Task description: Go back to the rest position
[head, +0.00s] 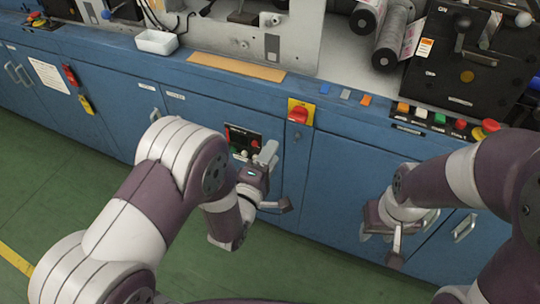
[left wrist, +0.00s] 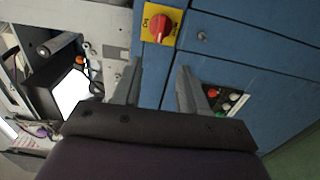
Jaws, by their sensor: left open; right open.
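My left gripper (head: 277,180) is open and empty in front of the blue cabinet front of the rewinder, close to a small dark control panel (head: 243,141). Its two fingers (left wrist: 158,85) show apart in the left wrist view, with nothing between them. In that view the red rotary switch on a yellow plate (left wrist: 161,23) lies beyond the fingertips. My right gripper (head: 396,243) is open at the right, low before the cabinet doors, and appears empty. The right fingers are partly hidden by their own wrist.
The blue cabinet (head: 340,160) runs across the view with several door handles. A red switch (head: 298,114) and a row of coloured buttons (head: 430,115) sit along its upper edge. A white tray (head: 157,42) stands on the ledge. Green floor (head: 60,185) is clear at lower left.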

